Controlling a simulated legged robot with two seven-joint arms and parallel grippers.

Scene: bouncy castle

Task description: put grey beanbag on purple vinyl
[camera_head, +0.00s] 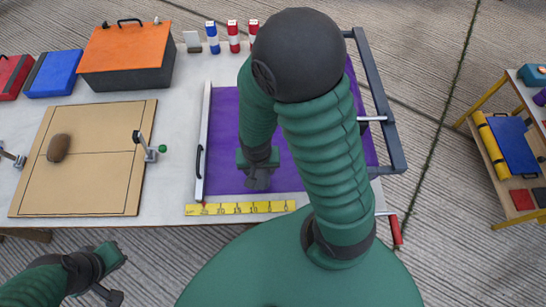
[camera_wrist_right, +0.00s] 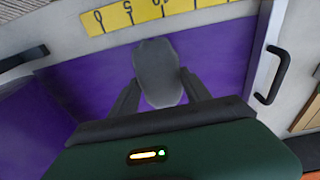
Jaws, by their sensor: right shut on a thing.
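The purple vinyl (camera_head: 225,130) lies flat on the table, and my right arm covers much of it in the head view. It also fills much of the right wrist view (camera_wrist_right: 90,95). My right gripper (camera_head: 258,180) is over the vinyl near its front edge. In the right wrist view its fingers are shut on the grey beanbag (camera_wrist_right: 157,72), which shows against the purple. I cannot tell whether the beanbag touches the vinyl. My left gripper (camera_head: 112,272) is empty in front of the table, with its jaws apart.
A yellow ruler (camera_head: 240,208) lies along the table's front edge. A metal bar with a black handle (camera_head: 201,150) borders the vinyl on the left. A tan board (camera_head: 85,180) holds a brown lump (camera_head: 59,147). An orange-lidded box (camera_head: 125,50) stands behind.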

